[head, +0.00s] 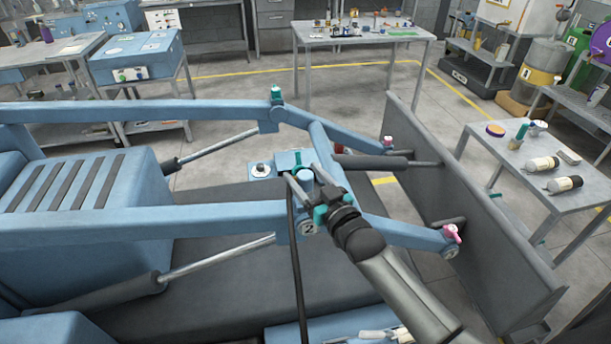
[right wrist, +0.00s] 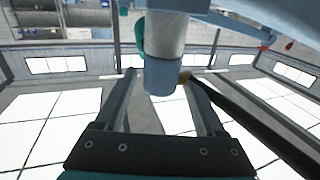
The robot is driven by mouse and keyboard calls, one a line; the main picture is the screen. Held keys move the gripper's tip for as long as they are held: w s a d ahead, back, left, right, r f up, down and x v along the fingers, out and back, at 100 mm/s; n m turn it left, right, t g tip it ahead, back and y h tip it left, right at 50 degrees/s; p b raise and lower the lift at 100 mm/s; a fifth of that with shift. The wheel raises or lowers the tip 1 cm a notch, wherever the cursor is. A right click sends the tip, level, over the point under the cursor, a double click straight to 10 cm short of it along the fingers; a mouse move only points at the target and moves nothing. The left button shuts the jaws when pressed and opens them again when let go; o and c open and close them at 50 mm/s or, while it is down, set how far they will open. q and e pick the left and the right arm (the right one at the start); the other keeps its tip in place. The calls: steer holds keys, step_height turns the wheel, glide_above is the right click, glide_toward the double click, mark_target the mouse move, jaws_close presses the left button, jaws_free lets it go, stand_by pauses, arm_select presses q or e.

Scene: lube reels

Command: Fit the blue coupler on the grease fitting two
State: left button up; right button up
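The blue coupler (head: 305,176) stands upright between the fingers of my right gripper (head: 311,184), close over the blue loader frame. In the right wrist view the coupler (right wrist: 164,78) shows as a light blue end on a silver-grey body between the fingertips of my right gripper (right wrist: 159,77). The fingers stand apart; a gap shows at the left finger, and contact at the right one is unclear. A black hose (head: 294,250) runs down beside the coupler. The number 2 tag (head: 308,228) is just below the gripper. The grease fitting itself is hidden. My left gripper is not visible.
A teal part (head: 297,160) sits right behind the coupler. Another teal cap (head: 276,93) and two pink caps (head: 388,142) (head: 451,234) stand on the loader arms. A grey bucket plate (head: 470,205) and a side table (head: 560,207) are to the right.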

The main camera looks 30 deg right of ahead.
steer(key=shift+o, duration=0.4)
steer(key=shift+f, duration=0.1)
steer(key=shift+s, duration=0.25)
steer(key=s, duration=1.4)
steer(key=shift+s+d, duration=0.35)
steer(key=shift+d, duration=0.1)
